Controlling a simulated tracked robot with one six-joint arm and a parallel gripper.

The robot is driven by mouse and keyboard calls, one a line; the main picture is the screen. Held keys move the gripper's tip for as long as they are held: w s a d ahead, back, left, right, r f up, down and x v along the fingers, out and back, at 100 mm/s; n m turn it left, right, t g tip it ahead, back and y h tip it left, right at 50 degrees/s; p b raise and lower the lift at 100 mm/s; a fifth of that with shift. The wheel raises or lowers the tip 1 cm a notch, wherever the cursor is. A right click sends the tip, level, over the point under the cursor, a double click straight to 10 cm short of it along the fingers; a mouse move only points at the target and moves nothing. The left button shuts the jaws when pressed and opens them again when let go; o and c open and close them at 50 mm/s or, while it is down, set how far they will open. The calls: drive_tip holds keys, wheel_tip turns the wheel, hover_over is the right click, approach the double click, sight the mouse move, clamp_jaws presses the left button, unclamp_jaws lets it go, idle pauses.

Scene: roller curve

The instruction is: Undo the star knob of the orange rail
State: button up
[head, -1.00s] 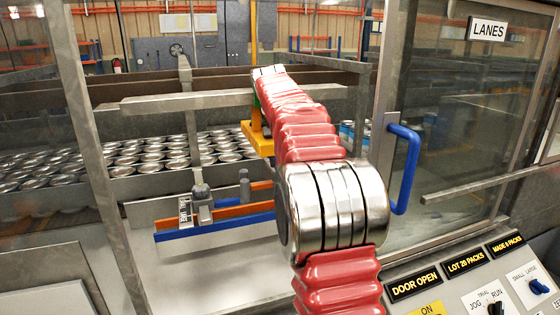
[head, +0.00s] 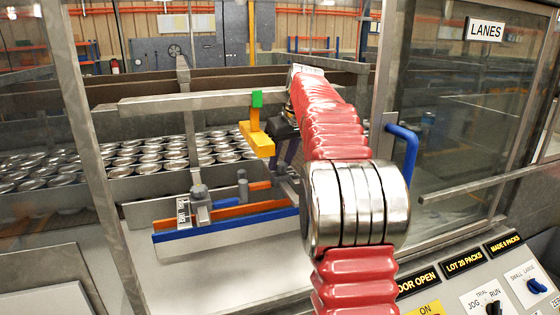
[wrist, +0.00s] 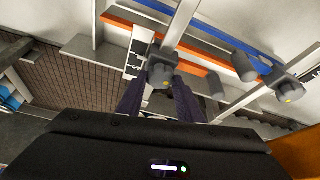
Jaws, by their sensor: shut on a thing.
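The orange rail (head: 222,208) runs just behind the blue rail (head: 225,225) in the head view; it also shows in the wrist view (wrist: 195,66). My gripper (wrist: 160,82) is shut on this star knob, one dark finger on each side. In the head view my gripper (head: 288,153) reaches down at the right end of the rails, and the held knob is hidden there. A second star knob (wrist: 288,84) shows right in the wrist view, apart from my fingers.
A yellow bracket with a green block (head: 258,138) stands close left of my gripper. Rows of cans (head: 150,152) lie behind. A grey post (head: 243,183) rises between the knobs. A blue door handle (head: 404,150) is right of my arm.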

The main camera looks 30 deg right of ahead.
drive_tip(key=n, duration=0.2)
drive_tip(key=n+y, duration=0.1)
drive_tip(key=n, duration=0.1)
drive_tip(key=n+y, duration=0.1)
drive_tip(key=n, duration=0.1)
drive_tip(key=shift+d+f+g, duration=0.2)
drive_tip(key=shift+f+g, duration=0.1)
drive_tip(key=shift+g, duration=0.1)
drive_tip(key=shift+y, duration=0.3)
drive_tip(key=o, duration=1.1)
drive_tip(key=shift+r, duration=0.15)
drive_tip(key=shift+c, duration=0.2)
drive_tip(key=shift+r, duration=0.1)
drive_tip(key=v, duration=0.7)
